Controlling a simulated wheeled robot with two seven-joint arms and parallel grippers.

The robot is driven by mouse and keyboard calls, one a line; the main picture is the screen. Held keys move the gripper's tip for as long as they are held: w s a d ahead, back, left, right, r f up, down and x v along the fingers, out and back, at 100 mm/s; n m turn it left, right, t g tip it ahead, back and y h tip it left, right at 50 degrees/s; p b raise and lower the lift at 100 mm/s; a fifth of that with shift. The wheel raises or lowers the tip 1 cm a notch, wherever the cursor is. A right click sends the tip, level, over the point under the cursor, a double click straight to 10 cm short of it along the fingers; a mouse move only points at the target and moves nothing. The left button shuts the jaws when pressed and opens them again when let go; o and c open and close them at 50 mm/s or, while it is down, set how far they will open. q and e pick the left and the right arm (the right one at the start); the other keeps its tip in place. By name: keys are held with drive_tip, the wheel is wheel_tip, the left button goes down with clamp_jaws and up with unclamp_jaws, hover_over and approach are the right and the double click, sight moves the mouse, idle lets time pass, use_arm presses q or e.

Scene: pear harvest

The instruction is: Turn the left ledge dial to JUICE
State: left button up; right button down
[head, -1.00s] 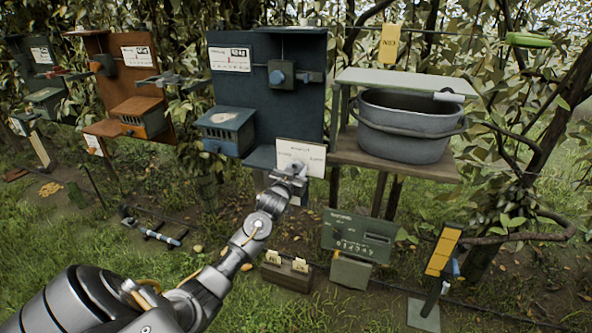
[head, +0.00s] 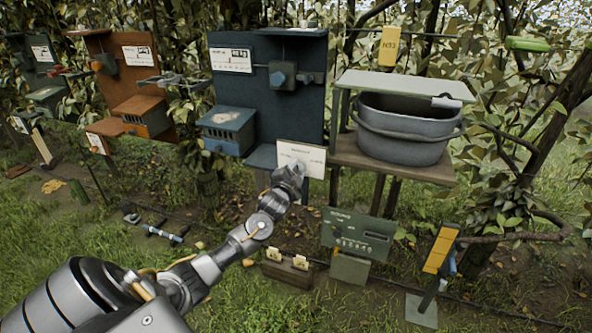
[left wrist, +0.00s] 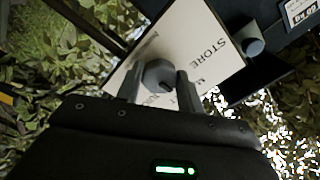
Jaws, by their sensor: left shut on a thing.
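The left ledge dial (left wrist: 158,72) is a grey knob on a white plate (head: 313,160) at the front of the blue station's ledge. The plate shows STORE and, partly hidden, other lettering in the left wrist view (left wrist: 205,35). My left gripper (head: 290,172) is at the plate, and its two fingers are closed on the dial's sides in the left wrist view (left wrist: 160,88). The gripper hides most of the dial in the head view. I cannot tell exactly which word the dial points to. My right gripper is not in view.
The blue station (head: 280,110) stands behind the plate, with a small grey-blue box (head: 226,130) on its left. A grey tub (head: 408,145) sits on a wooden shelf to the right. A green panel (head: 357,233) stands low on the right. Grass lies in front.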

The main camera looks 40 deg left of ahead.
use_arm(q)
drive_tip(key=m+p, duration=0.1)
drive_tip(key=m, duration=0.5)
drive_tip(key=shift+r+m+p, duration=0.15)
drive_tip(key=shift+m+p, duration=0.15)
drive_tip(key=m+p, duration=0.1)
drive_tip(key=m, duration=0.4)
drive_tip(key=shift+m, duration=0.4)
drive_tip(key=o, duration=1)
drive_tip(key=shift+c, duration=0.2)
drive_tip(key=shift+s, duration=0.15)
drive_tip(key=shift+s+d, duration=0.2)
drive_tip(key=shift+s, duration=0.15)
drive_tip(key=b+v, duration=0.1)
drive_tip(key=v, duration=0.8)
drive_tip(key=shift+s+b, duration=0.3)
drive_tip(key=shift+s, duration=0.1)
drive_tip(key=shift+d, duration=0.15)
